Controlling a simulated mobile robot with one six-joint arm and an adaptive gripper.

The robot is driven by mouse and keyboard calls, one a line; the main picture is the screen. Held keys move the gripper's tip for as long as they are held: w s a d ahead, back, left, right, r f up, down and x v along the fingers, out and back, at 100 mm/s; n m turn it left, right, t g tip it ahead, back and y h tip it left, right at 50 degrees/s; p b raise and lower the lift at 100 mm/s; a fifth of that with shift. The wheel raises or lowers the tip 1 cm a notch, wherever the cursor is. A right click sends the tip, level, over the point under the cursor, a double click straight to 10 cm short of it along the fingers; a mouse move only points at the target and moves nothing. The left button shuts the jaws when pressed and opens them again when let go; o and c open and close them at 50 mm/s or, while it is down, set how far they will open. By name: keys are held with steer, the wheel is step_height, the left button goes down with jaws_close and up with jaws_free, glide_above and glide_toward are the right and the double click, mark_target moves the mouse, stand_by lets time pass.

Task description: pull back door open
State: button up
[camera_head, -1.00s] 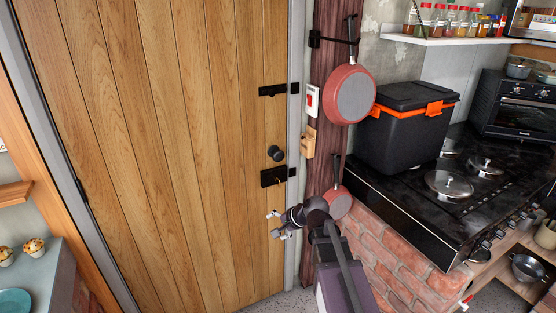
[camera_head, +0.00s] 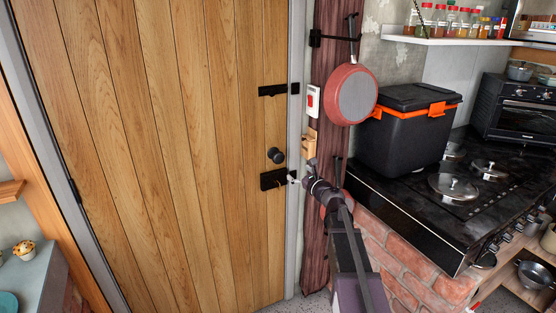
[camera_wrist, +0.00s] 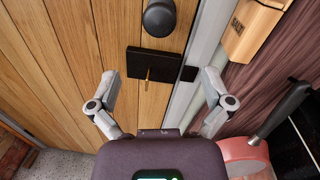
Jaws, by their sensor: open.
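The wooden plank door (camera_head: 170,150) fills the left half of the head view and stands shut in its grey frame (camera_head: 296,140). A dark round knob (camera_head: 276,155) sits near its right edge; the knob also shows at the top of the wrist view (camera_wrist: 160,17). Below it is a black lock plate (camera_head: 272,179) with a small brass key or lever (camera_wrist: 148,75) on it. My gripper (camera_wrist: 160,95) is open and empty, its fingers spread on either side of the plate in the wrist view. In the head view the gripper (camera_head: 296,178) is close to the plate, partly hidden by my wrist.
A counter with muffins (camera_head: 24,249) is at the lower left.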

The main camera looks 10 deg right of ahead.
mark_target(280, 159)
steer(key=shift+a, duration=0.1)
steer(key=x, duration=1.3)
steer(key=shift+w+a, duration=0.1)
steer(key=shift+w, duration=0.3)
steer(key=shift+s, duration=0.1)
steer(key=c, duration=1.2)
